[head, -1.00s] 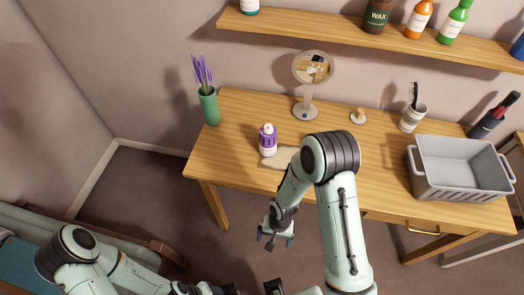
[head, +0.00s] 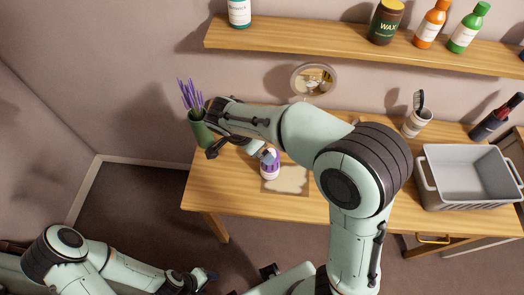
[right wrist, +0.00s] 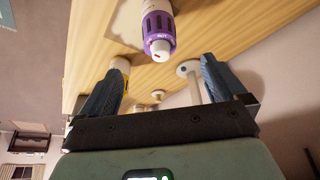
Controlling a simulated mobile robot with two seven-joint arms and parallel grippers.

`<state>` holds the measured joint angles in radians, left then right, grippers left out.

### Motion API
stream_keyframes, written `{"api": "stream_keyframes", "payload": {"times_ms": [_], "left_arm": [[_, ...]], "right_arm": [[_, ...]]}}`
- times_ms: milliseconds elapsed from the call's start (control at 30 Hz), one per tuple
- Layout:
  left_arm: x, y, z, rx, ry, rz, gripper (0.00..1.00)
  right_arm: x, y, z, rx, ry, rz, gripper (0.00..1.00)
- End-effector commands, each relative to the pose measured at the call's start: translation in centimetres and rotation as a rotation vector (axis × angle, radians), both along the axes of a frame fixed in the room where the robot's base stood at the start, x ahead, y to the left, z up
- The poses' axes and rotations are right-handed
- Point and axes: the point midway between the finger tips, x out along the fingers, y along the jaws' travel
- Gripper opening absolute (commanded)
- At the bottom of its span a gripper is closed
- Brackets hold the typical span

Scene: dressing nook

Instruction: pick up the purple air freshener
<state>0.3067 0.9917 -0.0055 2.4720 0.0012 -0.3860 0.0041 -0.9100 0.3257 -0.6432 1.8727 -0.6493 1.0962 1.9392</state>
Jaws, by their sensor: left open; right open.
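The purple air freshener (head: 270,169), purple and white, stands upright on the wooden table at the edge of a tan mat (head: 296,183). My right gripper (head: 240,153) is open beside it, to its left and above the table, with one finger close to its top. In the right wrist view the air freshener (right wrist: 158,27) shows beyond the open, empty fingers (right wrist: 162,83), roughly between their lines. I cannot tell whether a finger touches it. My left gripper (head: 205,279) is open, low at the bottom edge, away from the table.
A green vase with lavender (head: 201,130) stands close behind my right gripper. A round mirror (head: 313,80) is partly hidden by my right arm. A brush cup (head: 416,123) and a grey basket (head: 467,200) stand to the right. A shelf (head: 350,47) with bottles runs above.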

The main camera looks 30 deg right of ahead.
Motion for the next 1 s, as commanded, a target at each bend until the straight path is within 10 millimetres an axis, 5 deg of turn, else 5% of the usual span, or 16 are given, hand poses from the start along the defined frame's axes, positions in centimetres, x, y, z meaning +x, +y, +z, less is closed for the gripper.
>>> {"api": "stream_keyframes", "payload": {"times_ms": [1000], "left_arm": [[0.0, 0.0, 0.1, 0.000, 0.000, 0.000, 0.59]], "right_arm": [[1.0, -5.2, -11.6, -0.004, 0.000, -0.006, 0.98]]}}
